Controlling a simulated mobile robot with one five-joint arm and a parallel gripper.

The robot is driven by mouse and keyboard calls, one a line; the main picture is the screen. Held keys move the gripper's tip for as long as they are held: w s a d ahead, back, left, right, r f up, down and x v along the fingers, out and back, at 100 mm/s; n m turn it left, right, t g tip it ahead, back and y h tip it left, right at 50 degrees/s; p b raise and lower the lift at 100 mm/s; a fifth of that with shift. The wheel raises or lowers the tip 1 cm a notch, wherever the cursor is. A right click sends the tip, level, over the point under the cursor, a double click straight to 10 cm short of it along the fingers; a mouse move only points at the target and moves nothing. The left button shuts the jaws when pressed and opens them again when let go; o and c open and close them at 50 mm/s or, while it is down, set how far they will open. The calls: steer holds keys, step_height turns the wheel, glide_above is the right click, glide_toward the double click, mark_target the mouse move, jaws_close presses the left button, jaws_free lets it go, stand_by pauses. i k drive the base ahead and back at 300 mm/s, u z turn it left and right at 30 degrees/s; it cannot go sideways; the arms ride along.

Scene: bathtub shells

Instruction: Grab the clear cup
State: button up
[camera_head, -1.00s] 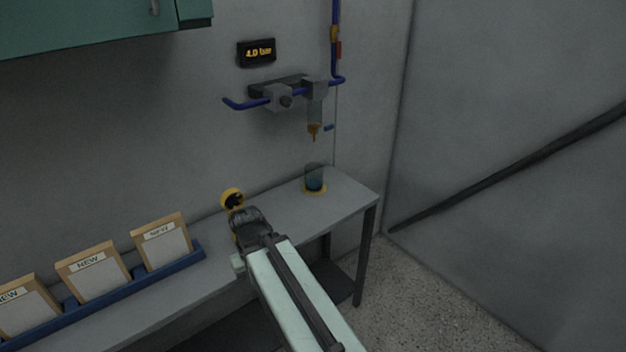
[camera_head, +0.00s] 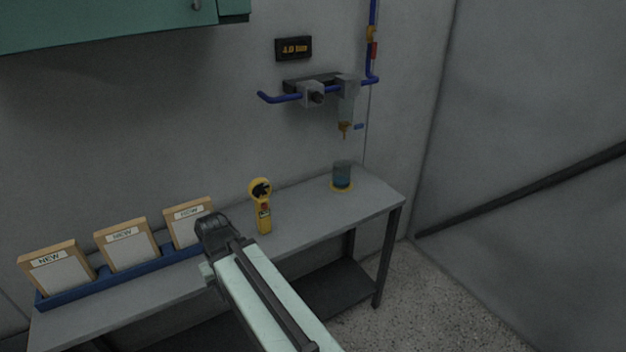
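The clear cup (camera_head: 342,174) stands upright on a yellow ring (camera_head: 341,187) near the right end of the grey bench (camera_head: 310,222). It looks see-through, with a dark bluish lower part. My gripper (camera_head: 211,228) is at the end of my pale green arm, to the left of the cup and well apart from it. It appears in front of the bench, close to the blue rack. Its fingertips are not clearly visible, so I cannot tell its opening.
A yellow handheld device (camera_head: 263,207) stands on the bench between my gripper and the cup. A blue rack (camera_head: 75,293) holds framed NEW cards at left. A nozzle (camera_head: 345,128) on blue piping hangs above the cup. A green cabinet (camera_head: 110,22) is at upper left.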

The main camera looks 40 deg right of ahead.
mark_target(342, 168)
steer(key=u, duration=2.25)
steer(key=k, duration=2.25)
steer(key=z, duration=0.75)
steer(key=i, duration=1.5)
